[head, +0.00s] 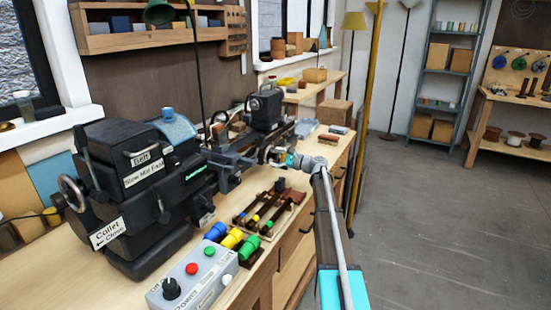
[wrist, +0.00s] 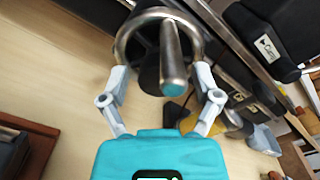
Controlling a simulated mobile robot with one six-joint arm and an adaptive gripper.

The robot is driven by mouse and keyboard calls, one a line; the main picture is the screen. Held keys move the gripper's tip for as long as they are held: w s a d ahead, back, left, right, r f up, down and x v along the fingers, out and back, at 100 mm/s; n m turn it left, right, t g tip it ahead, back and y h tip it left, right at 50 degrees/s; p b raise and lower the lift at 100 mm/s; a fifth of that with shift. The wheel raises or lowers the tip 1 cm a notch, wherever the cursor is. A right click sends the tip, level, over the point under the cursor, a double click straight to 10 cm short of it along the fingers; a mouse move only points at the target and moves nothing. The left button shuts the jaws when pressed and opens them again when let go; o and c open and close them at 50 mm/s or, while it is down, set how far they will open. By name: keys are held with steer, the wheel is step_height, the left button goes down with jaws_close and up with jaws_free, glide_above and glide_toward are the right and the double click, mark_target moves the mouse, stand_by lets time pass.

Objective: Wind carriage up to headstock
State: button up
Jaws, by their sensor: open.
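My gripper (head: 290,158) is at the front of the lathe. In the wrist view my gripper (wrist: 163,80) is open, its fingers on either side of a metal handwheel's (wrist: 127,30) lower part. The wheel's handle (wrist: 172,62) points between the fingers. I cannot tell whether they touch.
A control box (head: 190,283) with buttons and a knob stands at the bench's front. Blue, yellow and green handled tools (head: 232,238) and a wooden tool tray (head: 285,212) lie near my arm. The tailstock (head: 265,107) is farther back. The floor at right is clear.

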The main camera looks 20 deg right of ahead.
jaws_close()
stand_by(0.3)
steer(key=shift+n, duration=1.5)
jaws_free()
